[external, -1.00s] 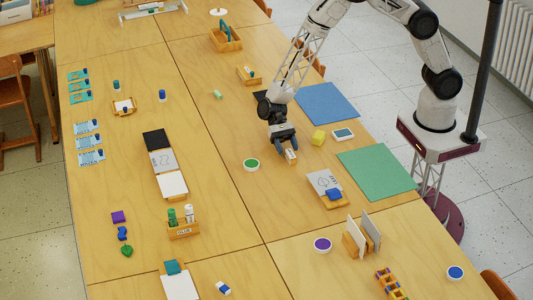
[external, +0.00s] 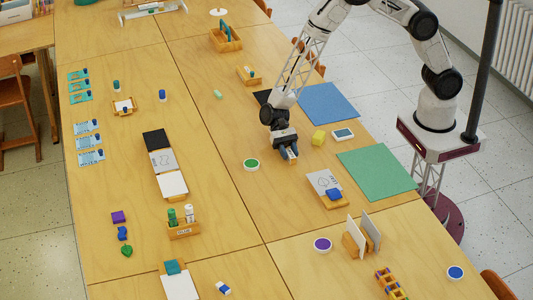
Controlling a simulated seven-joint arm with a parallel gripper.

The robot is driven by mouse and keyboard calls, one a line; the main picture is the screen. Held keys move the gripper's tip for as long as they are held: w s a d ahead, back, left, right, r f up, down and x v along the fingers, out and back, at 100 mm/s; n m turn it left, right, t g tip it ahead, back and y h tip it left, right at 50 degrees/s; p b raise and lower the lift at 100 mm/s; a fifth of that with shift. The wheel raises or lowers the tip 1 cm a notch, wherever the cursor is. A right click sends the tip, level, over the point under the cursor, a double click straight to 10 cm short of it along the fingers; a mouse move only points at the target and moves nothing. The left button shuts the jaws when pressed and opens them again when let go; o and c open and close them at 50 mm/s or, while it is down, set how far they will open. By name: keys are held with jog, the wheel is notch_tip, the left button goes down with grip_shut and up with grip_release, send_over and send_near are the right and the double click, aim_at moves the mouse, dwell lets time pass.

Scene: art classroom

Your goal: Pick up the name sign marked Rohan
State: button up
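A small wooden block with a pale face, likely a name sign (external: 293,158), is at my gripper, right of the white dish with green paint (external: 251,164). Its lettering is too small to read, so I cannot tell whether it says Rohan.
A clipboard-like board with a blue object (external: 333,194) is in front. Green (external: 376,171) and blue (external: 328,103) sheets lie near the right edge.

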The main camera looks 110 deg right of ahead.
aim_at(290, 152)
jog(key=c, duration=0.5)
jog(key=shift+c, duration=0.3)
jog(key=shift+r, duration=0.2)
jog(key=shift+r, duration=4.85)
